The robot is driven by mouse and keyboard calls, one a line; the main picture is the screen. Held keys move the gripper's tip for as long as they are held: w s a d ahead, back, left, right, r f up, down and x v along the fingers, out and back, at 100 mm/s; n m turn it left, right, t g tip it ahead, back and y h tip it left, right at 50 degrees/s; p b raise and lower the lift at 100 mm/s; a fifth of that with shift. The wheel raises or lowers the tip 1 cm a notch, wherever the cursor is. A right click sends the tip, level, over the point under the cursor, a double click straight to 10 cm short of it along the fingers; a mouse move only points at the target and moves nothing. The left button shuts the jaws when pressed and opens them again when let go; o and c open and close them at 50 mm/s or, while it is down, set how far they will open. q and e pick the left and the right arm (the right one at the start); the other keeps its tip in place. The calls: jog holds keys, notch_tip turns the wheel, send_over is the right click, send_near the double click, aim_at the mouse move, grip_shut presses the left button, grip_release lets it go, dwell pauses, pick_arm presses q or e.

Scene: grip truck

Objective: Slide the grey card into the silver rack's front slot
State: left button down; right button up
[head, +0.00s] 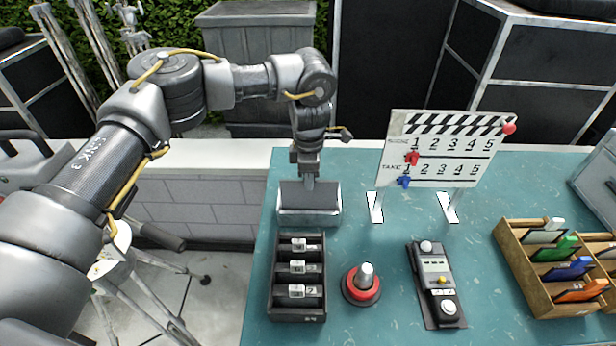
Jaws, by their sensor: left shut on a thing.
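The silver rack (309,219) stands near the left part of the teal table, behind the black tray. My left gripper (309,181) points down over the rack and is shut on the dark grey card (311,198). The card's broad face shows just above the rack's front wall, and its lower edge is hidden behind that wall. I cannot tell how deep the card sits or which slot it lines up with. My right gripper is not in view.
A black tray (271,289) with small labelled blocks stands in front of the rack. Right of it are a red-based knob (361,286), a control box (434,284) and a wooden card box (538,297). A clapperboard (440,152) stands behind them.

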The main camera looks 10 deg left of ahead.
pick_arm(q)
jog(key=b, duration=0.3)
send_over(309, 209)
jog(key=shift+w+f, duration=0.2)
jog(key=shift+f, duration=2.25)
jog(key=c, duration=1.4)
grip_release()
jog(key=shift+r, duration=0.1)
jog(key=shift+r, duration=0.25)
notch_tip(309, 209, up, 10)
jog(key=shift+r+b, duration=0.1)
jog(key=shift+b, duration=0.6)
jog(key=shift+r, duration=0.1)
